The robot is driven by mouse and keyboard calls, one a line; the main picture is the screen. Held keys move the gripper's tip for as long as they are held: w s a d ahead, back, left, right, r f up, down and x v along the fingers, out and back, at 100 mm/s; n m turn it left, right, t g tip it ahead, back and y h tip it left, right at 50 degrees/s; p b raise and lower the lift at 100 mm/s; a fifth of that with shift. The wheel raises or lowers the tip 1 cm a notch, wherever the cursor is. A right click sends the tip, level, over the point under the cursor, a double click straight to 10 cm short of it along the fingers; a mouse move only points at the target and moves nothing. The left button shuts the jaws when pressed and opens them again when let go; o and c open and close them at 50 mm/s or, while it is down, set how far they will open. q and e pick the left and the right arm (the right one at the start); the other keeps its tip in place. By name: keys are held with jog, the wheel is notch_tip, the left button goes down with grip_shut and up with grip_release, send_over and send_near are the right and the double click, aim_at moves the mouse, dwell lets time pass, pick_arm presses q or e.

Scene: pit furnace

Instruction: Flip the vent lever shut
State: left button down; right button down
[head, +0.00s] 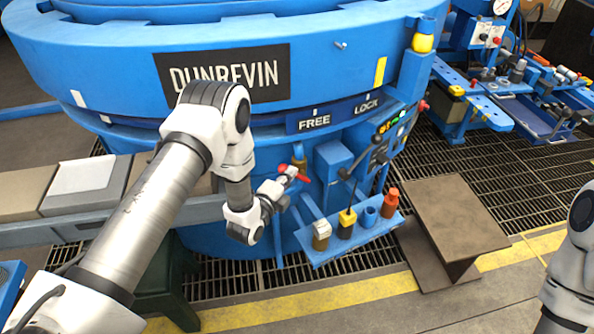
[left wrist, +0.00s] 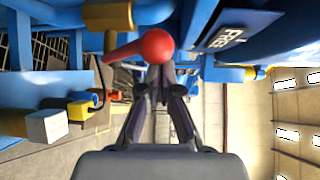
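The vent lever is a red handle with a round red knob (left wrist: 157,46), on a brass valve (left wrist: 108,16) at the furnace's side. In the head view the red lever (head: 303,178) shows below the FREE end of the FREE/LOCK label (head: 337,114), partly hidden by my left gripper. My left gripper (head: 284,186) is at the lever. In the left wrist view its fingers (left wrist: 160,75) are drawn together, with their tips right at the knob. I cannot tell whether they touch it, and nothing shows between them. My right gripper is out of view; only part of that arm shows.
A blue shelf (head: 318,262) with several small fittings sticks out below and right of the lever. A control box with switches (head: 383,146) is to the right. A brown steel beam (head: 455,215) stands on the floor grating, and a blue tool bench (head: 480,108) is farther right.

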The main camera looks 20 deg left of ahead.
pick_arm(q)
jog(key=shift+s+a+f, duration=0.35)
jog(key=shift+a+f, duration=0.15)
dwell(0.4)
